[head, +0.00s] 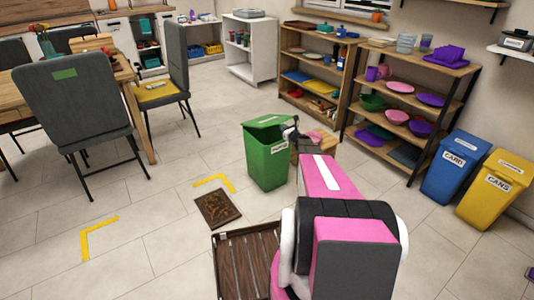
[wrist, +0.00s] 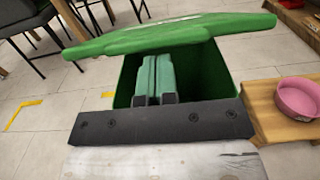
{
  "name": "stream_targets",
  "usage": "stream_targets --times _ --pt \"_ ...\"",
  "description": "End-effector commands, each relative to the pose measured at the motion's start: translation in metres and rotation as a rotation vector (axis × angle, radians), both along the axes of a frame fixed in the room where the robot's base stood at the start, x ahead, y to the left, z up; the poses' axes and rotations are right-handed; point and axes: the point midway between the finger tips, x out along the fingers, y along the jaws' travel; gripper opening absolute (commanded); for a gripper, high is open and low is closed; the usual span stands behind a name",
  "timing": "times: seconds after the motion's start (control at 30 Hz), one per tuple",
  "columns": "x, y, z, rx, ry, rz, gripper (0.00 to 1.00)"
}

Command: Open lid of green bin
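The green bin (head: 267,160) stands on the tiled floor with a white label on its front. Its lid (head: 270,121) is partly raised; in the wrist view the lid (wrist: 170,34) slants across the top with the bin's dark inside (wrist: 205,75) showing beneath. My gripper (wrist: 154,62) points into the gap under the lid, its two teal fingers side by side with almost no space between and nothing visible held. In the head view my gripper (head: 291,129) is at the bin's right upper edge, partly hidden by my arm. Whether the fingers touch the lid is unclear.
A low wooden stool (wrist: 262,118) with a pink bowl (wrist: 299,98) stands right of the bin. Shelves (head: 318,70) are behind. Blue (head: 455,168) and yellow (head: 495,190) bins stand far right.

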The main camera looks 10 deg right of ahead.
Motion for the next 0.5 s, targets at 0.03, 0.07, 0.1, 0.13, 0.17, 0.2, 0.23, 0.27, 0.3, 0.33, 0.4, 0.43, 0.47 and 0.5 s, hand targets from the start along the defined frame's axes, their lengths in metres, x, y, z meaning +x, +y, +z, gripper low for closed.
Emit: stream_targets --times 0.03,0.07,0.1,0.13,0.17,0.2,0.23,0.27,0.3,0.33,0.4,0.43,0.47,0.5 --pt "0.002 0.001 0.007 -0.001 -0.001 0.001 0.0" --pt "0.003 0.001 0.01 -0.001 -0.003 0.001 0.0" --pt "0.004 0.002 0.013 -0.002 -0.002 0.001 0.0" --pt "0.004 0.002 0.014 -0.002 -0.002 0.001 0.0" --pt "0.005 0.002 0.015 -0.002 -0.002 0.001 0.0" --pt "0.005 0.002 0.016 -0.001 0.0 0.001 0.0" --pt "0.005 0.002 0.017 -0.001 0.0 0.001 0.0" --pt "0.006 0.002 0.017 -0.001 0.0 0.001 0.0" --pt "0.006 0.002 0.018 -0.001 0.0 0.001 0.0" --pt "0.007 0.002 0.019 -0.001 0.0 0.001 0.0" --pt "0.009 0.003 0.024 -0.001 0.0 0.0 0.0" --pt "0.01 0.003 0.026 -0.001 0.0 0.0 0.0" --pt "0.011 0.004 0.029 -0.002 -0.001 0.0 0.0" --pt "0.013 0.004 0.033 -0.002 -0.002 0.0 0.0"
